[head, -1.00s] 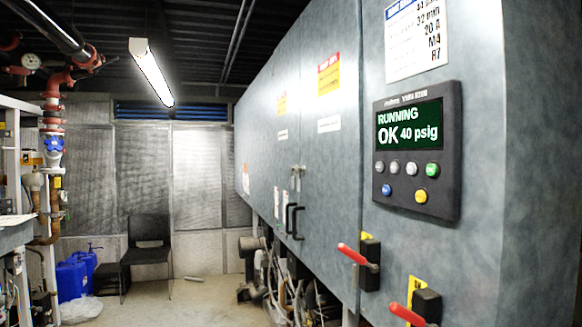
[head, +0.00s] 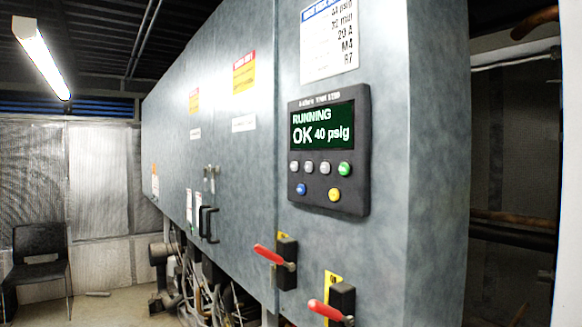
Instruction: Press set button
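The control panel (head: 330,150) is a dark box on the front of the grey compressor cabinet, right of the middle in the head view. Its screen (head: 323,127) reads "RUNNING OK 40 psig". Below the screen are a row of small pale grey buttons (head: 309,167) and a green button (head: 344,169). Under these are a blue button (head: 301,189) and a yellow button (head: 334,194). The button labels are too small to read, so I cannot tell which one is set. Neither of my grippers is in view.
Two red-handled levers, an upper one (head: 268,254) and a lower one (head: 326,310), stick out below the panel. Black door handles (head: 208,224) are further left. A black chair (head: 39,255) stands at far left. Pipes (head: 514,219) run beyond the cabinet's right edge.

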